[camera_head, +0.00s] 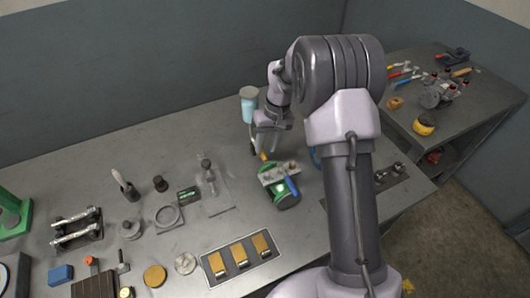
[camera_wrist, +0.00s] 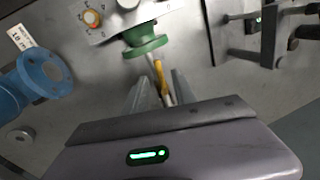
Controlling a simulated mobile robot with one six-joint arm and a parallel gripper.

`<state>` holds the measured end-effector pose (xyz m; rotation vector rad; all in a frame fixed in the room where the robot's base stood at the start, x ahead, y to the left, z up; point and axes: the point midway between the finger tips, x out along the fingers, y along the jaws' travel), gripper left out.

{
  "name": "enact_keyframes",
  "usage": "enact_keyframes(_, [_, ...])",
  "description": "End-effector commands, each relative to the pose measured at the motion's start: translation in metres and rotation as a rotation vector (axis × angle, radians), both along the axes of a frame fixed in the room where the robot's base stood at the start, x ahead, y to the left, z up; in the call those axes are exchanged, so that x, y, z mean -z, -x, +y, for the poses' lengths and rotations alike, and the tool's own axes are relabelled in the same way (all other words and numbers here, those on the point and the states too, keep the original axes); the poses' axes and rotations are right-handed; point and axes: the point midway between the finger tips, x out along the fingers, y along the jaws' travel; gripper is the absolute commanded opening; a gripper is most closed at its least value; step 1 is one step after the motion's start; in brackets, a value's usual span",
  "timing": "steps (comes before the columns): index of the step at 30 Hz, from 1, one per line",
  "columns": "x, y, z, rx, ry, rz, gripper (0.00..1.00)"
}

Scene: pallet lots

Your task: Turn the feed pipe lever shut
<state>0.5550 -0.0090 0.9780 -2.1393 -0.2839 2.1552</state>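A yellow lever (camera_wrist: 160,75) runs from beside a green flange (camera_wrist: 146,46) down between my gripper's fingers in the wrist view. In the head view a yellow piece (camera_head: 264,156) shows just below my gripper (camera_head: 270,140). My gripper (camera_wrist: 162,88) is open, with one finger on each side of the lever and gaps visible; contact is not clear. Which pipe is the feed pipe is not readable.
A blue flanged pipe (camera_wrist: 45,75) and a small white label (camera_wrist: 20,38) lie left in the wrist view. A tray with brass blocks (camera_head: 214,265) and several metal fittings occupy the bench's front left.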

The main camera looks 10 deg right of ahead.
Motion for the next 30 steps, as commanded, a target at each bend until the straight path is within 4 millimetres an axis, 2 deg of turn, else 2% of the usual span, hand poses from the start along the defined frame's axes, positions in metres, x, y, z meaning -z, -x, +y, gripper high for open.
enact_keyframes(1, [0.0091,0.0002,0.0014,-0.001,0.000,0.001,0.32])
enact_keyframes(4, [0.0171,0.0002,0.0030,-0.001,0.001,0.000,0.32])
enact_keyframes(12, [0.0185,0.0001,0.0037,-0.001,0.001,-0.001,0.32])
enact_keyframes(13, [0.0184,0.0001,0.0037,-0.001,0.001,-0.001,0.30])
enact_keyframes(18, [0.0183,0.0001,0.0037,0.000,0.001,-0.001,0.00])
enact_keyframes(30, [0.0187,0.0001,0.0048,0.031,0.001,-0.002,0.00])
